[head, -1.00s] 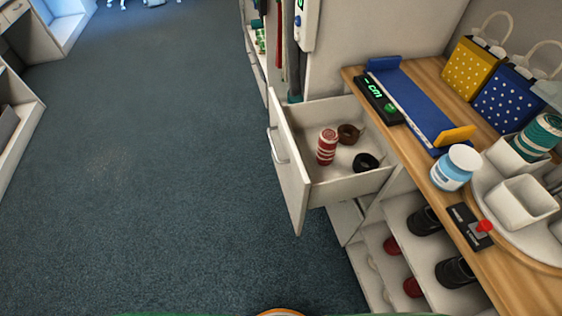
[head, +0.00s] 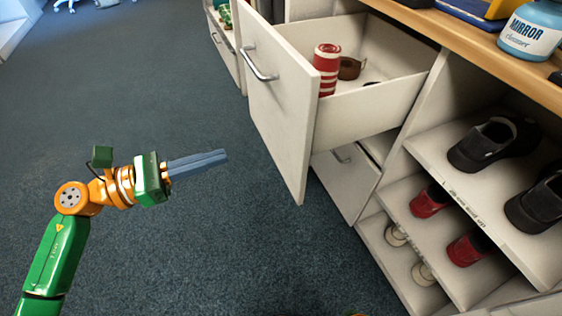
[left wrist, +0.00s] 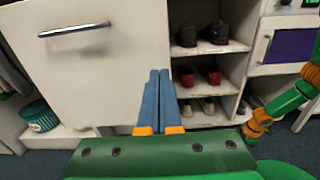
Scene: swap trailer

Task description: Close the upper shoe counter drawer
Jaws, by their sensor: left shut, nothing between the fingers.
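The upper drawer (head: 283,112) of the white shoe counter is pulled far out in the head view. Its front carries a metal bar handle (head: 258,62). Inside lie a red-and-white striped roll (head: 326,68) and a brown coil (head: 350,68); a darker item beside them is mostly hidden. My left gripper (head: 222,156) is shut and empty, to the left of the drawer front and apart from it. In the left wrist view the fingers (left wrist: 160,75) point toward the counter, with the drawer front (left wrist: 90,60) and its handle (left wrist: 74,30) at left. My right gripper is not in view.
A lower drawer (head: 347,180) sits below the open one. Open shelves with black shoes (head: 494,144) and red shoes (head: 430,201) are at the right. A blue-labelled bottle (head: 534,30) stands on the wooden countertop (head: 470,37).

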